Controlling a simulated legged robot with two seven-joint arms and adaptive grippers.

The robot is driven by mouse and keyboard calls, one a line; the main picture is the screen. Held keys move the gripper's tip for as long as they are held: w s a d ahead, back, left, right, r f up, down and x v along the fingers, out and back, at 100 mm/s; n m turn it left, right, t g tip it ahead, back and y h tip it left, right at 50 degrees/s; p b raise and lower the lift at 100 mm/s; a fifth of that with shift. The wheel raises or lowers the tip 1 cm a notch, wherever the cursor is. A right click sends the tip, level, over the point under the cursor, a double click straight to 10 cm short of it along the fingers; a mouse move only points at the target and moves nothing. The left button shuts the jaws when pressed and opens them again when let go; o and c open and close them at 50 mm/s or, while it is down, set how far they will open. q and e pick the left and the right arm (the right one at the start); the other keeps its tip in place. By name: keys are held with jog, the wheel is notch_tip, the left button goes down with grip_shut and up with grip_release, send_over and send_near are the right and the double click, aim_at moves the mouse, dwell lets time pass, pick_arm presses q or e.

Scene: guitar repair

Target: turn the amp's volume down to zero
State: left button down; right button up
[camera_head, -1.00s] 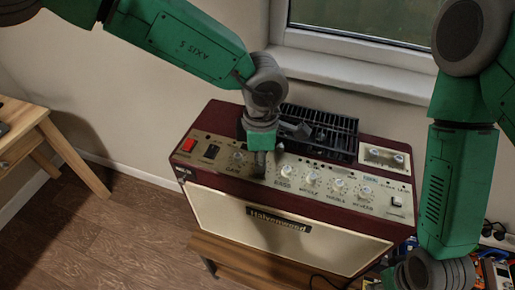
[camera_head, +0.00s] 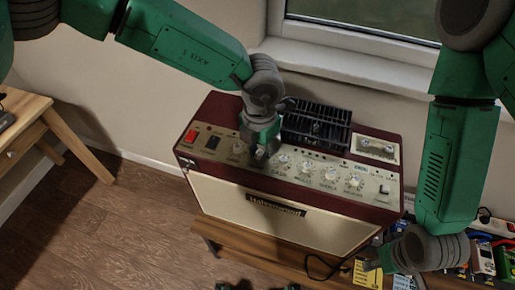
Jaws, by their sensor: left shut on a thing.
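The amp (camera_head: 235,202) is dark red with a cream front and stands on a wooden bench. Its cream control panel (camera_head: 318,172) carries a row of white knobs along the top. My left gripper (camera_head: 262,157) is down on this panel, shut on a knob between the gain knob (camera_head: 238,147) and the bass knob (camera_head: 283,161). The gripped knob and its label are hidden by the fingers. My right arm hangs at the right; its gripper (camera_head: 388,260) is low beside the amp, and its fingers are not clear.
A red switch (camera_head: 191,135) sits at the panel's left end. A black slatted rack (camera_head: 316,125) stands on the amp top behind the left gripper. Cables and small pedals (camera_head: 484,258) crowd the bench at the right. A wooden table (camera_head: 35,130) stands at the far left.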

aim_at(261, 150)
pick_arm(q)
jog(key=shift+w+d+r+n, duration=0.2)
jog(key=shift+w+n, duration=0.15)
jog(key=shift+n, duration=0.25)
pick_arm(e)
jog(key=shift+d, duration=0.1)
pick_arm(q)
jog(key=c, duration=1.7)
grip_release()
jog(key=shift+f, duration=0.1)
pick_arm(e)
jog(key=shift+w+d+f, duration=0.1)
jog(key=shift+w, duration=0.05)
pick_arm(q)
notch_tip(261, 150, up, 12)
jog(key=shift+f, duration=0.1)
pick_arm(e)
jog(key=shift+s, duration=0.2)
pick_arm(q)
jog(key=shift+w, duration=0.1)
